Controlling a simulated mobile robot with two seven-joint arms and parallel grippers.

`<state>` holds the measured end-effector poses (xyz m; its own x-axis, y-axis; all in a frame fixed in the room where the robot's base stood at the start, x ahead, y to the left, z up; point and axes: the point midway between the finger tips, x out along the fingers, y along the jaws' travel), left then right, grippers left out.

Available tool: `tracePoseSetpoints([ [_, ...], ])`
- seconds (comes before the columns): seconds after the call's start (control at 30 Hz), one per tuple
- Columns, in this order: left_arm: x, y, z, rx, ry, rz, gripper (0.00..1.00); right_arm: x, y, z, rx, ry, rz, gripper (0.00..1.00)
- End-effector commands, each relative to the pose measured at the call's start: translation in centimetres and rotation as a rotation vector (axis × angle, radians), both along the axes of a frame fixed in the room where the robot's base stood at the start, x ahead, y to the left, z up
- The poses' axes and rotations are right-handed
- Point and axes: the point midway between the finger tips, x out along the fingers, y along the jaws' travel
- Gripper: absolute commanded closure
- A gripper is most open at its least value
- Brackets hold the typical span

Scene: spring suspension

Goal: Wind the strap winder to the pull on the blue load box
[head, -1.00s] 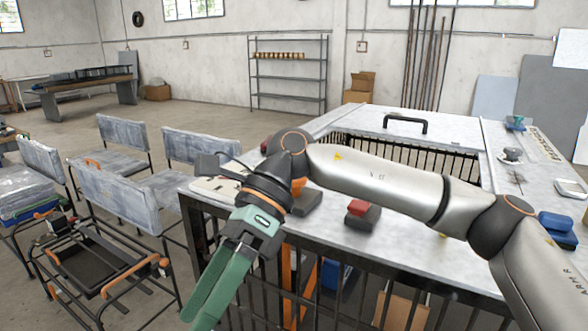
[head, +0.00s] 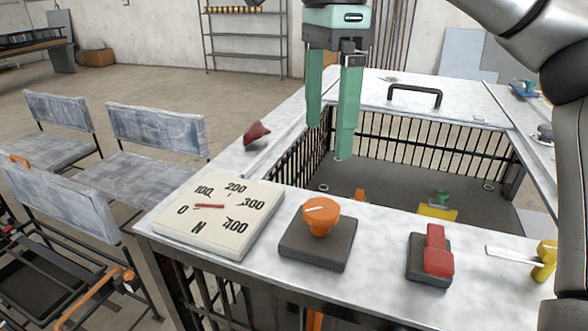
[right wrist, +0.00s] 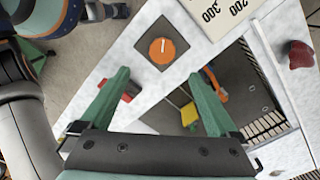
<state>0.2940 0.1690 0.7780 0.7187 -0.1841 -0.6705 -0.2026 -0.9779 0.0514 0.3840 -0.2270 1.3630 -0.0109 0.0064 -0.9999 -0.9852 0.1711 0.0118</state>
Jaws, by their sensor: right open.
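The orange round knob (head: 321,215) with a white mark stands on a dark square base on the near tabletop; I cannot tell whether it is the strap winder. It also shows in the right wrist view (right wrist: 162,51). Left of it lies a white gauge plate (head: 232,240) marked 0 to 400 N, with a red needle lying on the 0 to 100 side. My right gripper (head: 331,142) has green fingers spread apart and empty, hanging above the table opening beyond the knob; its fingers also show in the right wrist view (right wrist: 161,82). No blue load box is clearly visible. My left gripper is out of view.
A red lever switch (head: 438,250) on a dark base and a yellow-handled part (head: 544,262) lie right of the knob. A red object (head: 257,132) sits on the left tabletop strip. A barred pit holds a yellow block (head: 437,213). Chairs (head: 155,128) stand left.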

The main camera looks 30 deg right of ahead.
Motion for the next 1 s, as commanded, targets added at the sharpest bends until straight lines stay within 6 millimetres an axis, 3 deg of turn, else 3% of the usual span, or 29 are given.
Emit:
tracePoseSetpoints([
  [0.27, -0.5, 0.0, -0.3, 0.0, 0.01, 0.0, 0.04, -0.1, -0.3, -0.5, -0.006, -0.002, -0.003, 0.04],
  [1.0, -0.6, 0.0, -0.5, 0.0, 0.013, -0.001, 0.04, -0.2, -0.3, -9.5, -0.007, -0.002, -0.003, 0.04],
])
